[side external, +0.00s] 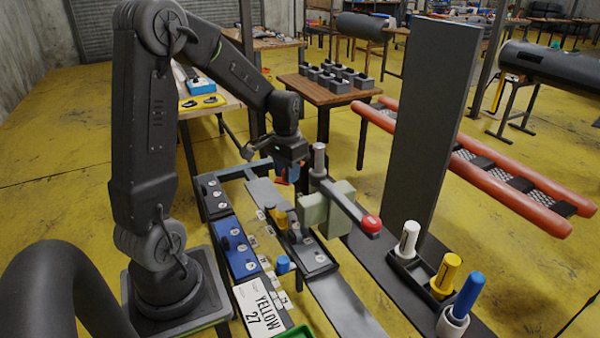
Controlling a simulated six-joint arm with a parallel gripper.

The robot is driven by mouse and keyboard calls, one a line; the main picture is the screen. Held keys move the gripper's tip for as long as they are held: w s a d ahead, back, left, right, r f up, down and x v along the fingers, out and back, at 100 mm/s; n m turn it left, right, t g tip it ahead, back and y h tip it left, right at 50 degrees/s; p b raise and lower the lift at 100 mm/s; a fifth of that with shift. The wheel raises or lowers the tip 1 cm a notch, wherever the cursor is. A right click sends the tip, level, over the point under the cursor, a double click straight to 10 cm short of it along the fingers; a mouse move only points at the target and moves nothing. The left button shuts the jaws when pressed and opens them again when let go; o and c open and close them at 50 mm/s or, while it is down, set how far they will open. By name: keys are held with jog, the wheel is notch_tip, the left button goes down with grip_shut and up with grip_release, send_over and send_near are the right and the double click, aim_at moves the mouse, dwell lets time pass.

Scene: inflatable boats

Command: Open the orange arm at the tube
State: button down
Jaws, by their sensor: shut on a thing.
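My gripper (289,165) points down at mid-scene, left of the pale green block (322,208). It is shut on a small blue-and-orange thing (280,178), mostly hidden by the gripper. I cannot tell whether its orange part is the arm named in the task. An upright grey cylinder (319,158) stands just right of my gripper. A grey bar with a red knob (371,223) extends from the block toward the lower right. The red-orange tubes (480,180) of a boat lie at the right, well apart from my gripper.
A tall dark panel (425,130) stands right of the block. White, yellow and blue cylinders (446,270) stand in holders at the lower right. A blue tray (236,247) and a "YELLOW 27" card (258,307) lie at the front. A wooden table (325,93) stands behind.

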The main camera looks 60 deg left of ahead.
jog(key=shift+s+a+m, duration=0.45)
jog(key=shift+a+m, duration=0.2)
jog(key=shift+s+a+m, duration=0.4)
jog(key=shift+a+m, duration=0.2)
jog(key=shift+m, duration=0.05)
jog(key=shift+a, duration=0.1)
jog(key=c, duration=0.8)
grip_release()
jog(key=shift+c, duration=0.2)
notch_tip(320, 180, up, 14)
jog(key=s+d+t, duration=0.2)
jog(key=s+d, duration=0.3)
jog(key=d, duration=0.6)
jog(key=s+d+f+t, duration=0.1)
jog(key=s+d+t, duration=0.2)
jog(key=d, duration=0.9)
jog(key=shift+s+m+t, duration=0.3)
jog(key=shift+s+m, duration=0.1)
jog(key=shift+s, duration=0.5)
